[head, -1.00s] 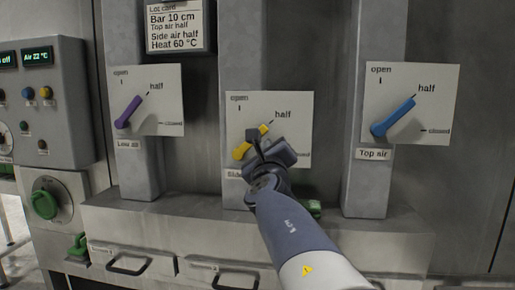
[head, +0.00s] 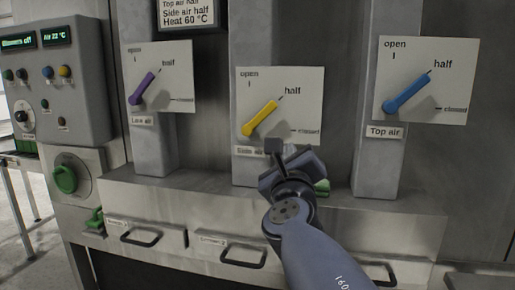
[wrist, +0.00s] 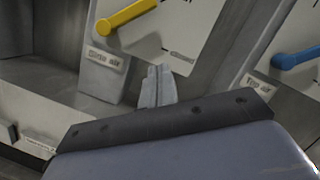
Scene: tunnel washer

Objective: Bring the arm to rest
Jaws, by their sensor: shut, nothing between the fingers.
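My gripper (head: 274,147) is shut and empty, in front of the middle column just below the yellow lever's panel. In the wrist view its closed fingers (wrist: 157,86) point toward the lower part of that panel, apart from the yellow lever (wrist: 126,19). In the head view the yellow lever (head: 261,118) points at half. The blue lever (head: 407,92) over the "Top air" label and the purple lever (head: 143,88) over the "Low air" label also point at half. My gripper partly hides the yellow lever's label.
A control box (head: 52,85) with lit displays and a green knob (head: 65,179) stand at the left. A ledge (head: 160,190) with drawer handles (head: 141,240) runs below the columns. A green part (head: 322,186) sits just behind my gripper.

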